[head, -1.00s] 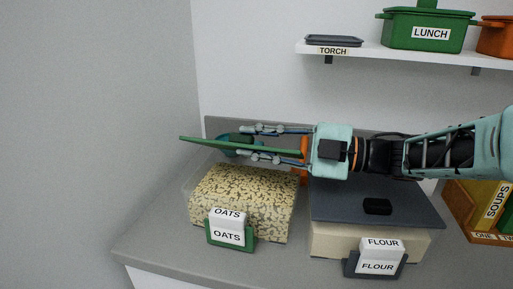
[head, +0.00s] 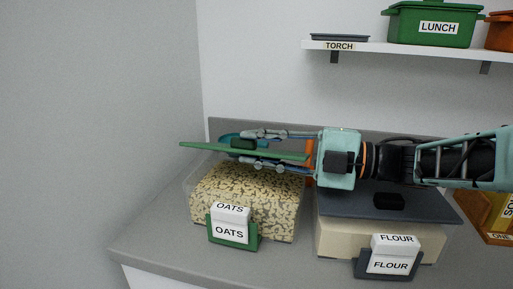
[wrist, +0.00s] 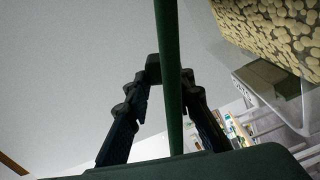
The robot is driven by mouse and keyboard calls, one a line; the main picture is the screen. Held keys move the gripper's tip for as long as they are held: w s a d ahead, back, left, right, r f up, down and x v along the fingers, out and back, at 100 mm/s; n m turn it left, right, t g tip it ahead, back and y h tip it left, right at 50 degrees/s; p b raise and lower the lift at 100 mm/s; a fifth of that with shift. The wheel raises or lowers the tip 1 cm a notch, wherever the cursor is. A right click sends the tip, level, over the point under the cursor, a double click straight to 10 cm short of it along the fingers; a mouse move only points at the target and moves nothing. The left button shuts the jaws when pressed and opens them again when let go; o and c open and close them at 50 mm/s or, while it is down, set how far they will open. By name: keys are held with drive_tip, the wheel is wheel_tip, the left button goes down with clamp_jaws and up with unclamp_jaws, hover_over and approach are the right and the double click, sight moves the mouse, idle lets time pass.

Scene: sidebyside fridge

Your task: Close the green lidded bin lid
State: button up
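The green lid (head: 215,149) is raised over the oats bin (head: 245,198), seen nearly edge-on, almost level, with a gap above the bin's front. The bin is clear, filled with speckled oats, and carries a green-framed OATS label (head: 229,232). My gripper (head: 247,150) reaches in from the right, with one finger above the lid and one below. In the wrist view the lid (wrist: 168,80) runs between the two spread fingers, with gaps beside it. A dark block, perhaps the lid's handle, shows near the upper fingertip. The lid's hinge side is hidden.
A flour bin (head: 350,240) with a dark lid (head: 430,205) stands right of the oats, under my arm. A shelf (head: 400,50) above holds a green LUNCH box (head: 430,28) and a dark TORCH tray (head: 340,38). A grey wall is at left.

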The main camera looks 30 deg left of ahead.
drive_tip(key=shift+o, duration=1.4)
drive_tip(key=shift+w, duration=0.1)
drive_tip(key=shift+d, duration=0.1)
drive_tip(key=v, duration=1.2)
drive_tip(key=shift+r, duration=0.1)
drive_tip(key=shift+c, duration=0.5)
